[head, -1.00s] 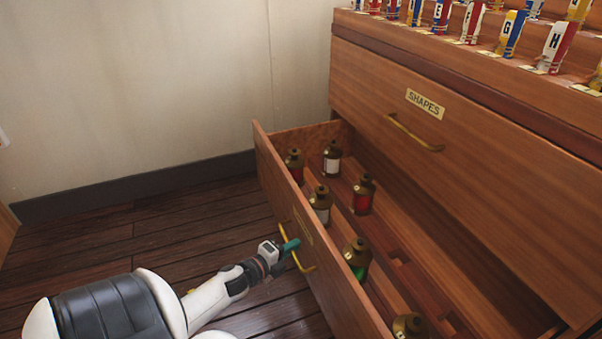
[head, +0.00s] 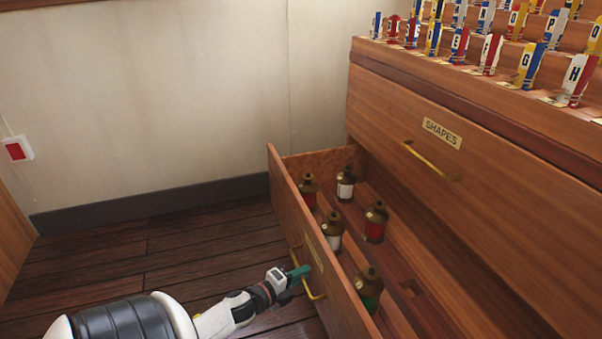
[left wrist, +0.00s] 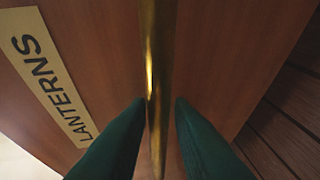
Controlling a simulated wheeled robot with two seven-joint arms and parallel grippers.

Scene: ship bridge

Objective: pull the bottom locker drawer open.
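The bottom locker drawer (head: 290,205) stands well out from the locker, with its inside in view. Its front has a brass handle (head: 318,297) and a label that reads LANTERNS in the left wrist view (left wrist: 48,75). My left gripper (head: 299,273) is at this handle. In the left wrist view its green fingers (left wrist: 159,105) lie close on either side of the brass bar (left wrist: 158,60), and it looks shut on it. Several brass lanterns (head: 375,222) with red, white and green glass stand upright in the drawer. My right gripper is not in view.
Above is a shut drawer labelled SHAPES (head: 442,133) with its own handle (head: 430,162). Lettered coloured pieces (head: 490,52) stand on the stepped top. A pale wall (head: 150,100) is behind, with free dark plank floor (head: 170,260) left of the drawer.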

